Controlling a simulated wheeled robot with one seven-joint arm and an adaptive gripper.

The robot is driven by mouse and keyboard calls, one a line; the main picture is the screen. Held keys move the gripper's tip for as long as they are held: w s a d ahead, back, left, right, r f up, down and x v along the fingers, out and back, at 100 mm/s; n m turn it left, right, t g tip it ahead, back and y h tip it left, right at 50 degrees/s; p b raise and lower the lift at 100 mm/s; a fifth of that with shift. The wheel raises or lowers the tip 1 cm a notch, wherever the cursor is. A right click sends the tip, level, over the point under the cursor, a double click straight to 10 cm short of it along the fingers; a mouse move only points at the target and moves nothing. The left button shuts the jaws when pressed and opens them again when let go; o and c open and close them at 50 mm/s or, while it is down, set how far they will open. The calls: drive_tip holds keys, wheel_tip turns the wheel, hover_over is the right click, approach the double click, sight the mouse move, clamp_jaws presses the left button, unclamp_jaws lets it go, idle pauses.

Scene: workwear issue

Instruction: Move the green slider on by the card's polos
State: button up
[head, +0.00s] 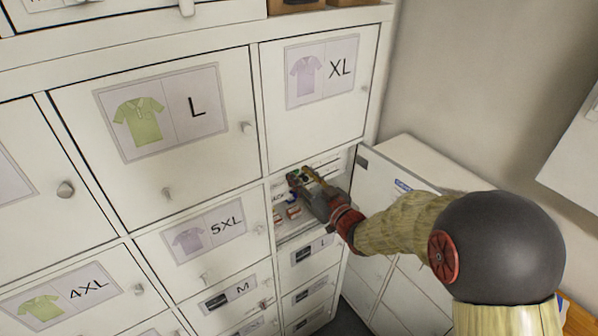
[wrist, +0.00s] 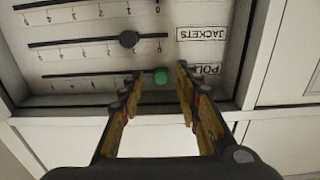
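The green slider (wrist: 161,77) is a round knob at the right end of the lowest visible track (wrist: 80,75) in the wrist view. The label beside it, partly hidden by a finger, starts with "POL" (wrist: 207,69) and appears upside down. My gripper (wrist: 157,79) is open, with one fingertip on each side of the green slider and visible gaps between. In the head view my gripper (head: 299,177) reaches into the open compartment, and a bit of green shows at its fingertips. I cannot make out a card with a number of polos.
A black slider (wrist: 128,39) sits on the track labelled "JACKETS" (wrist: 201,33).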

drive_tip(key=shift+w+a, duration=0.25)
drive_tip(key=shift+w, duration=0.05)
drive_tip(key=shift+c, duration=0.2)
drive_tip(key=c, duration=0.8)
clamp_jaws()
